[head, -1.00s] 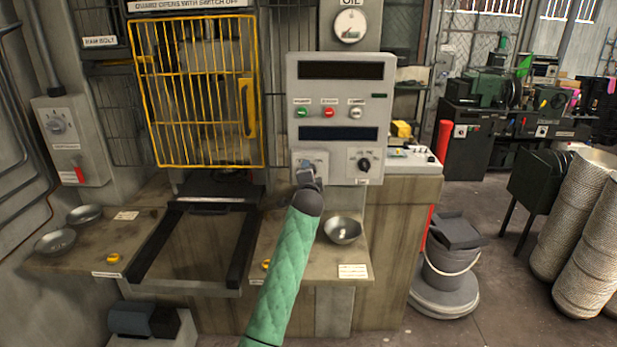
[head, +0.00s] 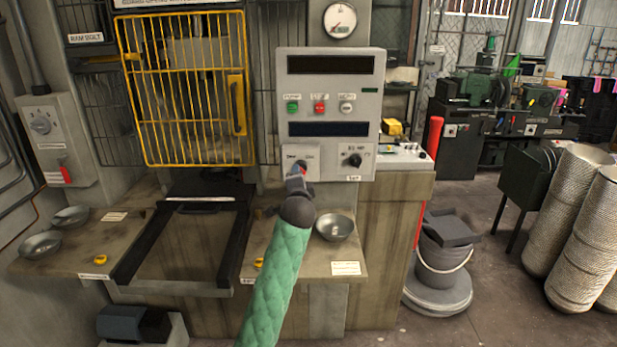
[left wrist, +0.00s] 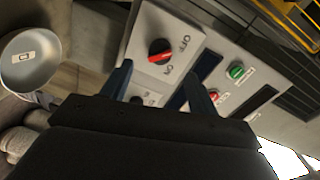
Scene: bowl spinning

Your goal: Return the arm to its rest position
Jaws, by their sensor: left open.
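My left arm in a green quilted sleeve (head: 275,275) reaches up from the bottom of the head view to the control panel. My left gripper (head: 297,180) is just in front of the panel's lower left switch plate. In the left wrist view the gripper (left wrist: 158,70) is open, its two dark fingers on either side of the view of a red rotary switch (left wrist: 160,52) marked OFF and ON. Nothing shows held between the fingers. Whether a finger touches the switch cannot be told. My right gripper is not in view.
The grey control panel (head: 330,68) stands beside a yellow guard (head: 185,95). Metal bowls lie on the side shelves: two at left, one (head: 335,228) right of my arm and also in the left wrist view (left wrist: 28,60). A bucket (head: 443,262) stands on the floor at right.

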